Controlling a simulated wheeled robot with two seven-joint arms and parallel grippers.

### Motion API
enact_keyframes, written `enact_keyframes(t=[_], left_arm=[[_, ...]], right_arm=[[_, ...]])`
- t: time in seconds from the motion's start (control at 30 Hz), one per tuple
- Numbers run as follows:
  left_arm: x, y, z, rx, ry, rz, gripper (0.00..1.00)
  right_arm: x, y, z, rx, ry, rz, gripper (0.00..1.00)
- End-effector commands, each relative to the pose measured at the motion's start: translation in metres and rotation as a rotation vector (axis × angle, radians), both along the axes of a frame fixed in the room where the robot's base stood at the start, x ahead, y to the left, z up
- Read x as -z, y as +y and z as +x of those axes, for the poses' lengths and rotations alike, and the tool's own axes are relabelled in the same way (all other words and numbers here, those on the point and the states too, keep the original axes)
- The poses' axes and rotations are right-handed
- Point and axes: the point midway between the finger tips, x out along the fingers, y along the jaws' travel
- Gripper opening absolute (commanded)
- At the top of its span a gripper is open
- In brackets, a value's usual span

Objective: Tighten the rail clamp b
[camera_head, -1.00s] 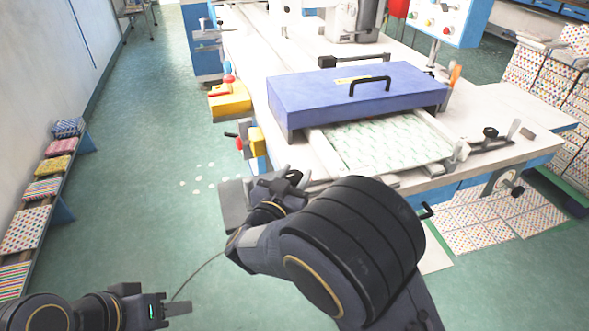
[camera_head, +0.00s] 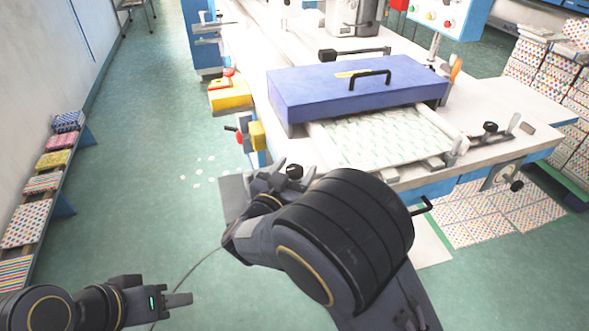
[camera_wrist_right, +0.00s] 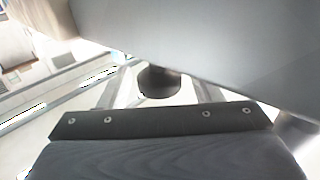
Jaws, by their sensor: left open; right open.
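My right gripper (camera_head: 292,173) is at the near left corner of the machine table, partly hidden by my own right arm. Its fingers are open around a dark round knob (camera_head: 294,171), which looks like a clamp knob. In the right wrist view the knob (camera_wrist_right: 160,82) sits between the two open fingers; contact cannot be told. A second dark knob (camera_head: 490,128), with a lever beside it, is on the table's right end. Which knob is rail clamp b cannot be told. My left gripper (camera_head: 185,300) is open and empty, low at the left over the floor.
A blue-violet cover (camera_head: 355,90) with a black handle spans the machine table, above a pale patterned sheet (camera_head: 385,138). A yellow block (camera_head: 230,95) juts from the left side. A low bench (camera_head: 35,210) with patterned stacks stands along the left wall.

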Motion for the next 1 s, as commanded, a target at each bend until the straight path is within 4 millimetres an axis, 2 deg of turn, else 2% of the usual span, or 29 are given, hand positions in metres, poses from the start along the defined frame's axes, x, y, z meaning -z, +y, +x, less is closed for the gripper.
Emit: enact_keyframes(t=[0.17, 0.4, 0.53, 0.7, 1.0], left_arm=[[0.000, 0.000, 0.000, 0.000, 0.000, 0.000, 0.42], [0.001, 0.000, 0.000, 0.000, 0.000, 0.000, 0.42], [0.001, 0.000, 0.000, 0.000, 0.000, 0.000, 0.42], [0.001, 0.000, 0.000, 0.000, 0.000, 0.000, 0.42], [0.001, 0.000, 0.000, 0.000, 0.000, 0.000, 0.42]], right_arm=[[0.000, 0.006, -0.012, -0.002, 0.001, 0.000, 0.58], [0.000, 0.024, -0.050, -0.003, 0.000, 0.000, 0.58], [0.000, 0.030, -0.064, -0.001, 0.000, 0.000, 0.58], [0.000, 0.033, -0.071, -0.001, 0.000, 0.000, 0.58], [0.000, 0.033, -0.071, 0.000, 0.000, 0.000, 0.58]])
